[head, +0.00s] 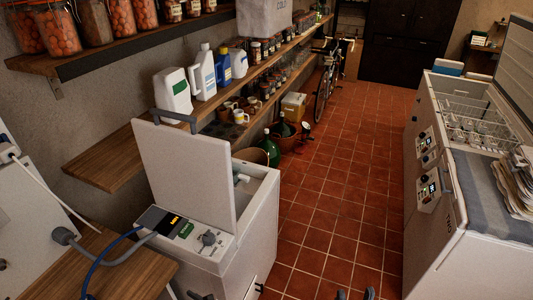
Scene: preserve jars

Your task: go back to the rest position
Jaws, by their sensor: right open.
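My right gripper (355,294) shows at the bottom edge of the head view, right of the middle. Only its two dark fingertips are in the picture, spread apart with red floor tiles between them. Nothing is held between the tips, and the rest of this gripper is cut off by the frame. I cannot make out my left gripper.
A white machine (255,215) with a raised lid (187,172) stands left of centre. A wooden worktop (120,270) is at the lower left. A white chest unit (475,250) with wire racks stands right. Shelves (110,160) line the left wall. The tiled floor (345,175) between is clear.

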